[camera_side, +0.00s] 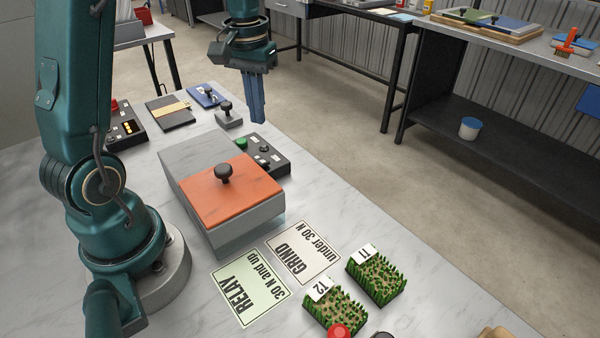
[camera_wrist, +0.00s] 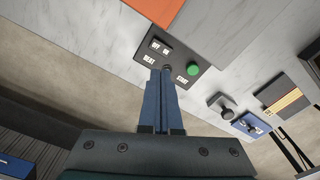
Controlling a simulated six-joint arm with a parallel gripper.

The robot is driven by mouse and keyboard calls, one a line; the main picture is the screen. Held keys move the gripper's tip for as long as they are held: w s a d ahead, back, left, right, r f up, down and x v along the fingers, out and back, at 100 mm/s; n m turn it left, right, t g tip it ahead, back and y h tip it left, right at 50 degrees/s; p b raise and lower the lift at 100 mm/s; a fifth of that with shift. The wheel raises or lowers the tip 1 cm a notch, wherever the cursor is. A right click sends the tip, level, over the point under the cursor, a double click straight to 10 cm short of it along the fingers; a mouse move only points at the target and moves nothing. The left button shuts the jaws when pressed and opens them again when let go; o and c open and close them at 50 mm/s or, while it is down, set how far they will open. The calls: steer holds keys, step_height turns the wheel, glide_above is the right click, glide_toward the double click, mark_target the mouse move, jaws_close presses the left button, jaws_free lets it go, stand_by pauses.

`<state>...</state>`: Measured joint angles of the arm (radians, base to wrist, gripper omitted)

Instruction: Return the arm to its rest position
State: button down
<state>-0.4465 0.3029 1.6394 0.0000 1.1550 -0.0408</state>
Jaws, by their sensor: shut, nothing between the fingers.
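My gripper (camera_side: 258,108) hangs with its blue fingers pointing down, in the air above the far part of the table, by a black control box. It is shut with nothing between the fingers. In the wrist view the two blue fingers (camera_wrist: 166,75) lie together, their tips in front of the control box. The control box (camera_side: 264,155) has a green button and labelled switches; it also shows in the wrist view (camera_wrist: 172,52).
A grey box with an orange lid (camera_side: 230,192) and black knob stands mid-table. Cards marked RELAY (camera_side: 247,293) and GRIND (camera_side: 303,250) lie before it. A knobbed grey block (camera_side: 229,119), dark notebook (camera_side: 170,112) and blue plate (camera_side: 207,97) lie at the far end. Free floor is to the right.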

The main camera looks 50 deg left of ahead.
steer(key=s+d+r+m+t, duration=0.3)
steer(key=s+d+r, duration=0.2)
steer(key=d+r, duration=0.3)
steer(key=s+d+f+m, duration=0.1)
steer(key=s, duration=0.1)
steer(key=s+d+f+t, duration=0.1)
steer(key=s+d+f, duration=0.1)
steer(key=s+d+f+m+t, duration=0.1)
steer(key=s+d, duration=0.1)
steer(key=s, duration=0.1)
steer(key=shift+f+m, duration=0.3)
steer(key=shift+f, duration=0.05)
steer(key=shift+a+r, duration=0.1)
